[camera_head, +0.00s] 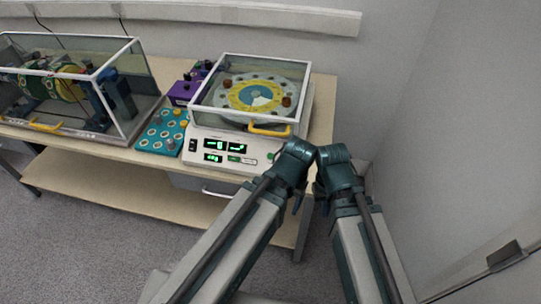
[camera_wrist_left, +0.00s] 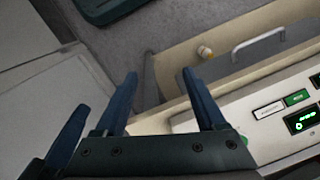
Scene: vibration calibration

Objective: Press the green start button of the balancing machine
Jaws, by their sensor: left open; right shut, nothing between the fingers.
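The balancing machine (camera_head: 236,148) has a pale front panel with lit displays and a clear cover. A round green button (camera_head: 270,157) sits near the panel's right end. A flat green key (camera_head: 235,158) lies beside a white key; it also shows in the left wrist view (camera_wrist_left: 297,97). My left gripper (camera_wrist_left: 160,75) is open and empty, beside the panel's right end. My right gripper (camera_head: 318,190) is small and partly covered by its wrist, close to the left one. It is shut and empty.
A teal tray (camera_head: 145,147) of round parts and a purple box (camera_head: 183,92) stand left of the machine. A larger clear-covered rig (camera_head: 110,85) stands farther left. The bench's right edge and a grey wall (camera_head: 470,130) are close to my right arm.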

